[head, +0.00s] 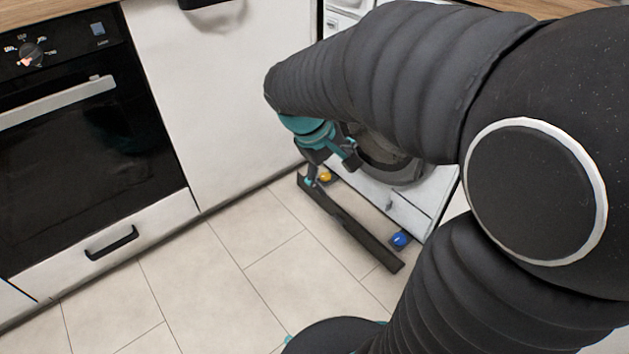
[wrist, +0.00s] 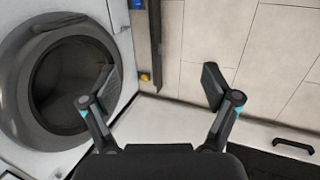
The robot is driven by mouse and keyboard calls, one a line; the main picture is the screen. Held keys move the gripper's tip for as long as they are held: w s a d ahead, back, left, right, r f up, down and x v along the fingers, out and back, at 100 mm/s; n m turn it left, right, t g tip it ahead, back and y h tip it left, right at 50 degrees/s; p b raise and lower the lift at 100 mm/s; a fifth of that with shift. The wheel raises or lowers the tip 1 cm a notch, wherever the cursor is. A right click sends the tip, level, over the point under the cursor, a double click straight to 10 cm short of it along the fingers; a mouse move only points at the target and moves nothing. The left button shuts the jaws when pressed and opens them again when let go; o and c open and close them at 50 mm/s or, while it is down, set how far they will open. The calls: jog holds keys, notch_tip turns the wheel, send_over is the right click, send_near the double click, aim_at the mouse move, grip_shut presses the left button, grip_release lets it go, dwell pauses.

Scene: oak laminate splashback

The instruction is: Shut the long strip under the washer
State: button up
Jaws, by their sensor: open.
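The long strip (head: 352,226) is a dark bar standing out from the foot of the white washer (head: 433,190), with a gap behind it. In the wrist view the strip (wrist: 156,40) runs down from the top edge, and the washer's round door (wrist: 28,95) is at left. A yellow piece (head: 325,176) and a blue piece (head: 399,239) show in the gap. My gripper (head: 318,172) is over the strip's left end in the head view. In the wrist view my gripper (wrist: 158,84) is open, its fingers apart with the strip's end between them in the picture; I cannot tell contact.
A white cabinet (head: 225,110) stands left of the washer. Beyond it is a black oven (head: 90,150) with a drawer and dark handle (head: 111,243) below. The tiled floor (head: 215,270) in front is clear. My arm hides much of the washer.

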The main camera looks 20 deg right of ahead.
jog(key=w+d+f+n+g+h+b, duration=0.15)
jog(key=w+f+n+h, duration=0.25)
jog(key=w+f, duration=0.65)
jog(key=w+d+f+n+g+h+b, duration=0.1)
jog(key=w+f+n+h+b, duration=0.2)
jog(key=w+f, duration=0.7)
jog(key=f+n+t+h, duration=0.2)
jog(key=f+n, duration=0.1)
jog(key=f, duration=0.8)
jog(key=a+f+n+t+h+b, duration=0.1)
jog(key=f+n+t, duration=0.2)
jog(key=f, duration=0.9)
jog(key=a+f+n+t+h+b, duration=0.1)
jog(key=f+n, duration=0.4)
jog(key=f, duration=0.6)
jog(key=shift+w+a+f+t+h, duration=0.1)
jog(key=shift+a+f+t+h, duration=0.05)
jog(key=shift+t+h, duration=0.85)
send_near(345, 216)
jog(key=w+d, duration=0.1)
jog(key=d, duration=0.1)
jog(key=w+d+f, duration=0.1)
jog(key=d, duration=0.1)
jog(key=w+d+f, duration=0.1)
jog(key=w+d, duration=0.1)
jog(key=shift+f, duration=0.2)
